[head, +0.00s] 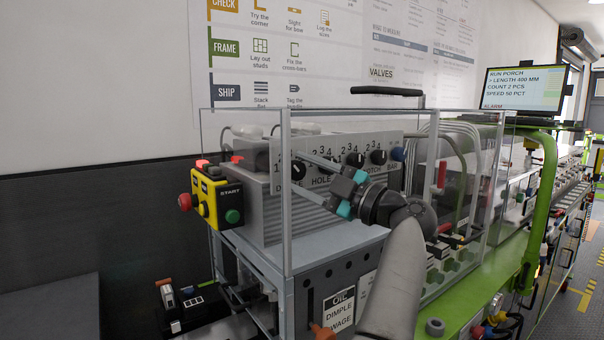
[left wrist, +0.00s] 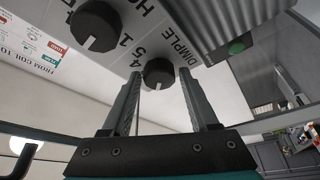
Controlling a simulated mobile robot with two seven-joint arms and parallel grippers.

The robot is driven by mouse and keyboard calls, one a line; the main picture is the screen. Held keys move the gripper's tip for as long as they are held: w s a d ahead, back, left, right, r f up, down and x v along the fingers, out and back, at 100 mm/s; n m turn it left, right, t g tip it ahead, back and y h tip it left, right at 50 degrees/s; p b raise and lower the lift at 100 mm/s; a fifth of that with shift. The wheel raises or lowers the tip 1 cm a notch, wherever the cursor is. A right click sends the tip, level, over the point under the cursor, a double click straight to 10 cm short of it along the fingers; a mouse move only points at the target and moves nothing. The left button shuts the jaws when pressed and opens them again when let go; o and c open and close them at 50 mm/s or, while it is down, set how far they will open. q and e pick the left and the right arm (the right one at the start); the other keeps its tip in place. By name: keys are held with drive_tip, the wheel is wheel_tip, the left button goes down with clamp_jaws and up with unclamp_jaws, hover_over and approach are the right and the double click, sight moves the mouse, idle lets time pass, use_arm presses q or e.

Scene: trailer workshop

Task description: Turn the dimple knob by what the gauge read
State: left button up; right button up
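The dimple knob (head: 298,169) is a black round knob at the left end of a grey panel (head: 350,152) with several knobs and printed numbers. My left gripper (head: 303,172) reaches to it from the right. In the left wrist view, the dimple knob (left wrist: 160,73) shows between the tips of my left gripper (left wrist: 159,78). The fingers are open, with a gap on each side of the knob. The knob has a pale pointer mark, but its setting is not clear. I cannot make out a gauge. My right gripper is in neither view.
The hole knob (left wrist: 95,27) is close to the left finger in the wrist view. Clear guard panels and their posts (head: 286,190) stand around the machine. A yellow start box (head: 214,199) with red and green buttons is at left. A screen (head: 524,90) stands at right.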

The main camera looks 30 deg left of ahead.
use_arm(q)
drive_tip(key=shift+o, duration=1)
drive_tip(key=shift+d, duration=0.1)
drive_tip(key=b+v, duration=0.2)
drive_tip(key=v, duration=1.3)
